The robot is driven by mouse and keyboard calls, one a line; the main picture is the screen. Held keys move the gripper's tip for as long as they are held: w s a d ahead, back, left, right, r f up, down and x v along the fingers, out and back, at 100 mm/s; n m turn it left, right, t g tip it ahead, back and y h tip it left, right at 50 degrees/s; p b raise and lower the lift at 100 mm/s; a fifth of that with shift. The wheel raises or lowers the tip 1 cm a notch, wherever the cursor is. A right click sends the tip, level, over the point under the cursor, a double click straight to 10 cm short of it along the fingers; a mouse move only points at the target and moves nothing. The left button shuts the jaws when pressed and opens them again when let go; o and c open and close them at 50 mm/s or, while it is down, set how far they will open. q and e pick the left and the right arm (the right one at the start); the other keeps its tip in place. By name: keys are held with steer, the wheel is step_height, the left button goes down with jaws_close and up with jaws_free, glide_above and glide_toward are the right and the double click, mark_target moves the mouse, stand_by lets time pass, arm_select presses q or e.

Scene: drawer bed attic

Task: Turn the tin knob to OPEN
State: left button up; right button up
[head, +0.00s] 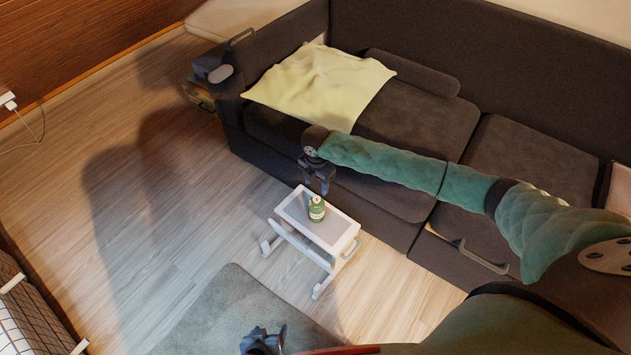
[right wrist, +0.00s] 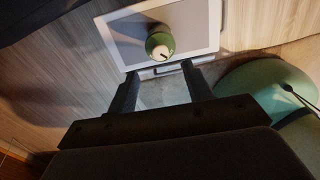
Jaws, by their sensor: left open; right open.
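A small green tin (head: 316,212) with a pale label stands upright on a small white side table (head: 342,238). In the right wrist view the tin (right wrist: 160,44) shows from above, with a pale round knob (right wrist: 161,52) bearing a dark mark on top. The lettering is too small to read. My right gripper (head: 320,188) is open and empty, close above and behind the tin in the head view. In the right wrist view its fingertips (right wrist: 159,72) are apart, with the tin beyond them. My left gripper (head: 264,342) is open, low at the bottom edge, far from the tin.
A dark sofa (head: 420,200) with a cream cloth (head: 320,85) runs behind the side table. A grey rug (head: 235,315) lies in front of it. The wooden floor (head: 150,200) to the left is clear. A checked piece of furniture (head: 30,315) stands at the lower left.

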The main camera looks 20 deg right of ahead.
mark_target(317, 198)
steer(key=shift+f+b, duration=0.3)
steer(key=shift+f, duration=3.55)
steer(key=c, duration=1)
steer(key=shift+o, duration=0.6)
